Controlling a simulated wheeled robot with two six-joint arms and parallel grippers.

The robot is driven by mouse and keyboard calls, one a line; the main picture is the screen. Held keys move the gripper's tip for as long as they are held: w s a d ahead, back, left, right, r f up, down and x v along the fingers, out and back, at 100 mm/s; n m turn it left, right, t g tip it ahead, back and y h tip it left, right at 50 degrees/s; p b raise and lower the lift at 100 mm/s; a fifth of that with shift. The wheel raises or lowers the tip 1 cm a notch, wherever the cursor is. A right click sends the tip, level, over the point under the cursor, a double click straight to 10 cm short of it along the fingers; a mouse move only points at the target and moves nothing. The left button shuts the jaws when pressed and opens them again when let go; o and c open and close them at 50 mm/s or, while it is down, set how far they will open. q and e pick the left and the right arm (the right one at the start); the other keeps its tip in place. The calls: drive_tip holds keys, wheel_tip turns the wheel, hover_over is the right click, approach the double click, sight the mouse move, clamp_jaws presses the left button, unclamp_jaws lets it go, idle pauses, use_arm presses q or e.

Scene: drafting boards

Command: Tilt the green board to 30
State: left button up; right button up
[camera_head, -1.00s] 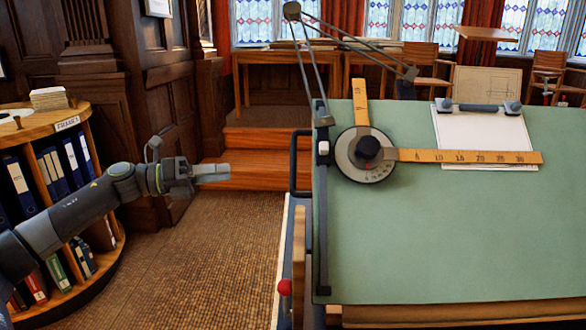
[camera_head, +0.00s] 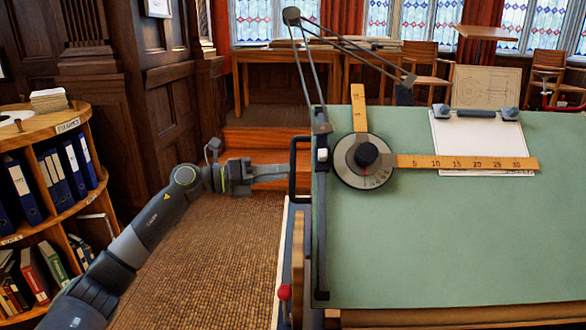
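The green board (camera_head: 440,240) fills the right of the head view, with its surface facing up and toward me. A black handle (camera_head: 293,168) sticks out from its left edge. My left gripper (camera_head: 284,173) points right, with its fingertips at the handle in the picture. I cannot tell whether they touch it, or whether the fingers are open or shut. A red knob (camera_head: 284,292) sits lower on the board's left side. My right gripper is out of view.
A drafting head with a dial (camera_head: 362,162) and two wooden rulers lies on the board, beside a clipped white sheet (camera_head: 480,150). A curved bookcase (camera_head: 50,200) stands at left. Floor (camera_head: 215,260) is open between.

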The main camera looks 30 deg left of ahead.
sight(293, 171)
use_arm(q)
drive_tip(key=shift+x, duration=2.1)
clamp_jaws()
